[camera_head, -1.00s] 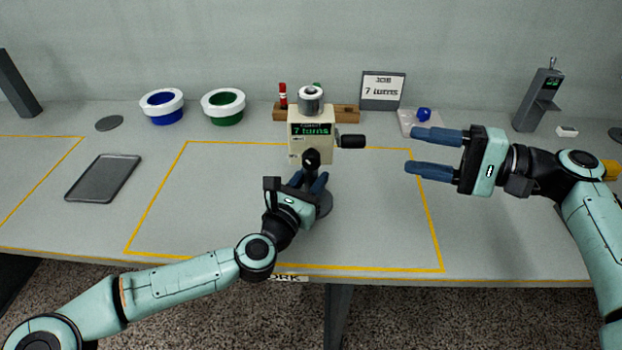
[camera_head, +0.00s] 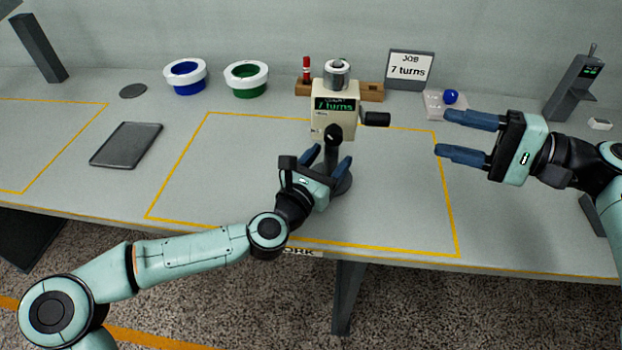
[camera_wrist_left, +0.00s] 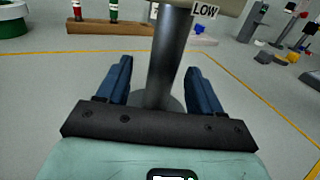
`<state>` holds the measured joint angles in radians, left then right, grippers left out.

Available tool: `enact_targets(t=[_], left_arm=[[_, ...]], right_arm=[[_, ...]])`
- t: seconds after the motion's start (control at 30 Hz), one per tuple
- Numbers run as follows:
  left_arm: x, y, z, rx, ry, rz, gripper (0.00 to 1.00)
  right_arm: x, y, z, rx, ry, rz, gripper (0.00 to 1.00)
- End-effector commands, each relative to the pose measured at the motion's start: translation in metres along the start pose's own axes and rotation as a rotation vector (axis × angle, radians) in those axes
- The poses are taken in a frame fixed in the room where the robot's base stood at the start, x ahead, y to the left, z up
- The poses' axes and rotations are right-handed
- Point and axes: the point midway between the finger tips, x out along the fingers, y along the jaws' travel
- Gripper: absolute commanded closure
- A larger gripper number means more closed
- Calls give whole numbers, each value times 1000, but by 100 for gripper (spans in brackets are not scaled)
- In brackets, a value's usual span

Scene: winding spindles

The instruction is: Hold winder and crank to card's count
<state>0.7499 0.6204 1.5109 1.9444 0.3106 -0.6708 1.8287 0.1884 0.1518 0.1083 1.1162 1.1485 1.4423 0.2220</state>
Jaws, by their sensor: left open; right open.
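The winder (camera_head: 335,110) is a cream box on a dark post with a round base, standing inside the yellow outline. Its display reads 7 turns. A grey spool tops it, and a black crank handle (camera_head: 376,119) sticks out on its right. The job card (camera_head: 410,68) behind reads "JOB 7 turns". My left gripper (camera_head: 331,166) is open, its blue fingers on either side of the winder's post (camera_wrist_left: 170,60), with gaps showing in the left wrist view. My right gripper (camera_head: 455,136) is open and empty, to the right of the crank handle and apart from it.
A white-and-blue bowl (camera_head: 186,78) and a white-and-green bowl (camera_head: 246,80) stand at the back left. A dark tray (camera_head: 127,145) lies at left. A wooden rack (camera_head: 370,93) with a red spindle (camera_head: 307,70) is behind the winder. A blue knob (camera_head: 452,97) sits on a pale pad near my right fingers.

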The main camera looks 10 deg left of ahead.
Motion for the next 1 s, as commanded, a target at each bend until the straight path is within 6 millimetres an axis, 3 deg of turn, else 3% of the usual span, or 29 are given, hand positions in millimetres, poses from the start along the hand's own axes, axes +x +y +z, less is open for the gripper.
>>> enact_targets(t=[0.3,0.53,0.7,1.0], left_arm=[[-57,1,-2,2,4,3,34],[-91,1,-2,-2,4,1,34],[-103,0,-2,0,3,0,34],[-106,0,-2,1,3,-1,34]], right_arm=[[0,0,0,0,0,0,50],[0,0,0,0,0,0,50],[0,0,0,0,0,0,50],[0,0,0,0,0,0,50]])
